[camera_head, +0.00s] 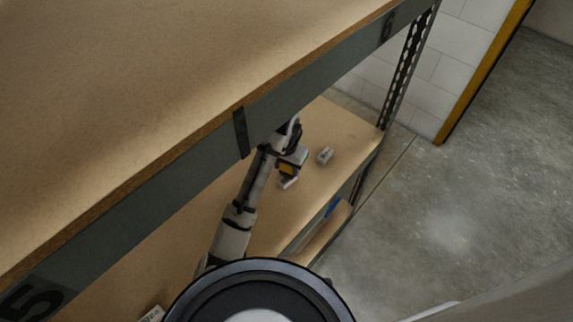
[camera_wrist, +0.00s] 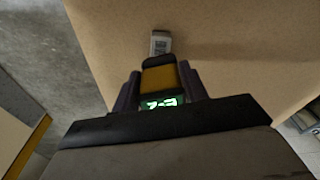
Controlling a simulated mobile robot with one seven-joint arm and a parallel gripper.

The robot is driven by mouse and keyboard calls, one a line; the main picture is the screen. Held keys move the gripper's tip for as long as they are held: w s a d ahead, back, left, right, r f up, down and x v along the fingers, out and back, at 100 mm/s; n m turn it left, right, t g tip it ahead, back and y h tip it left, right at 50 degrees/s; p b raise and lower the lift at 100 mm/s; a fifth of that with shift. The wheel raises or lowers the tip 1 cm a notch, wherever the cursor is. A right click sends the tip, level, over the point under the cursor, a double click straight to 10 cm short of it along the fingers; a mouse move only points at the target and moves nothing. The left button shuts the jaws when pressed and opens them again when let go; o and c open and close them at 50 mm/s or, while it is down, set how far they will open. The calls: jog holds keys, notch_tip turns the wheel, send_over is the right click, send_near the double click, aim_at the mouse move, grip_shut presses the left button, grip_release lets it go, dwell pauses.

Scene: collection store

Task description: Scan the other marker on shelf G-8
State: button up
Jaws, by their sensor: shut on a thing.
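My gripper (camera_wrist: 158,92) is shut on a yellow and black hand scanner (camera_wrist: 159,78), with a finger on each side of it. A small screen on the scanner shows green characters that look like "7-3". A small pale marker (camera_wrist: 160,43) with a dark printed code lies on the wooden board just beyond the scanner's front end, apart from it. In the head view my gripper with the scanner (camera_head: 287,168) is over the lower shelf, and a small pale marker block (camera_head: 325,155) lies to its right. No label reading G-8 is legible.
The upper shelf board (camera_head: 150,80), its dark edge beam marked 5 and 6, hangs over my arm. A perforated upright (camera_head: 405,65) stands at the shelf's end. Another pale block (camera_head: 152,313) shows at the lower left. Concrete floor (camera_head: 450,210) is clear on the right.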

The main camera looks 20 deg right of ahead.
jog(key=shift+f, duration=0.55)
dwell(1.3)
notch_tip(320, 180, up, 3)
jog(key=shift+f+p, duration=0.1)
jog(key=shift+p, duration=1.05)
jog(key=shift+r, duration=2.15)
